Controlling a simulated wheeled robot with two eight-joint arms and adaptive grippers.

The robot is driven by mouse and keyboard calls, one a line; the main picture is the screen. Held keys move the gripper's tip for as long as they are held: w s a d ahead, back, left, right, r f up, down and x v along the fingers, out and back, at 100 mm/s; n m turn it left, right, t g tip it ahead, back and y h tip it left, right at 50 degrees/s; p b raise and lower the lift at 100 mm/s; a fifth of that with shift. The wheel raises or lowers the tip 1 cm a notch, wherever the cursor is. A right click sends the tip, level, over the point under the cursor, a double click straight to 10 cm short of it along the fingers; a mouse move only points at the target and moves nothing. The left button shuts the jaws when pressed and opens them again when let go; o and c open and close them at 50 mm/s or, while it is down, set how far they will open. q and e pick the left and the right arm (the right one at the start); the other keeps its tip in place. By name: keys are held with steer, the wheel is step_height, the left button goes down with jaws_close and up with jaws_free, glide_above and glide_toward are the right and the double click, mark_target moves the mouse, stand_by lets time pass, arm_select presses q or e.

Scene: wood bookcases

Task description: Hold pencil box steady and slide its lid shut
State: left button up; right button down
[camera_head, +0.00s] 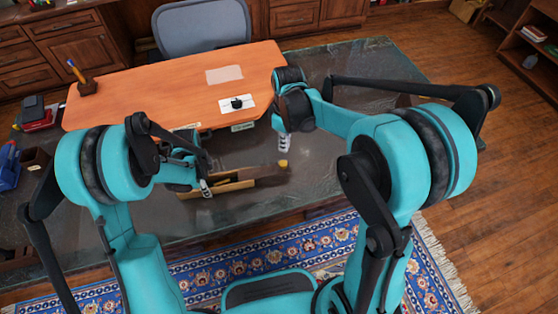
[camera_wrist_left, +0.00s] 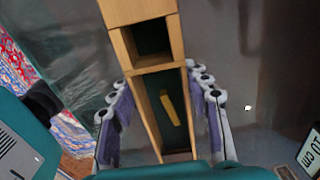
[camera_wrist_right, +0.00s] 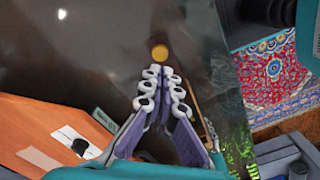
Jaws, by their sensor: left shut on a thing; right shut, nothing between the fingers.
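The wooden pencil box (camera_head: 235,184) lies lengthwise on the dark glass desk. In the left wrist view its open compartments (camera_wrist_left: 152,40) show, with a short yellow piece (camera_wrist_left: 170,107) in the longer one. Light wood (camera_wrist_left: 138,10) covers its far end; I cannot tell if this is the lid. My left gripper (camera_head: 206,188) is shut on the box, with its fingers (camera_wrist_left: 160,110) along both long sides. My right gripper (camera_head: 283,150) is shut and empty, pointing down beyond the box's right end. In the right wrist view its fingertips (camera_wrist_right: 158,75) are together, and a sliver of the box (camera_wrist_right: 208,128) shows behind them.
A small yellow round thing (camera_head: 283,163) stands near my right fingertips, also seen in the right wrist view (camera_wrist_right: 160,52). The glass to the right is clear.

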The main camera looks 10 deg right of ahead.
steer(key=s+d+m+y, duration=0.15)
steer(key=d+m, duration=0.25)
steer(key=m, duration=0.8)
steer(key=d+m+y, duration=0.2)
steer(key=d+m, duration=0.3)
steer(key=m, duration=1.4)
glide_toward(288, 167)
steer(key=shift+t+y, duration=0.35)
steer(key=shift+t, duration=0.05)
steer(key=d+f, duration=0.1)
steer(key=f, duration=0.2)
steer(key=s+d+f, duration=0.1)
steer(key=f, duration=0.1)
steer(key=shift+d+f, duration=0.15)
steer(key=shift+d, duration=0.2)
steer(key=a, duration=0.3)
steer(key=shift+w+a, duration=0.1)
steer(key=shift+w, duration=0.1)
steer(key=shift+w+a, duration=0.1)
steer(key=shift+a, duration=0.2)
steer(key=shift+a, duration=0.1)
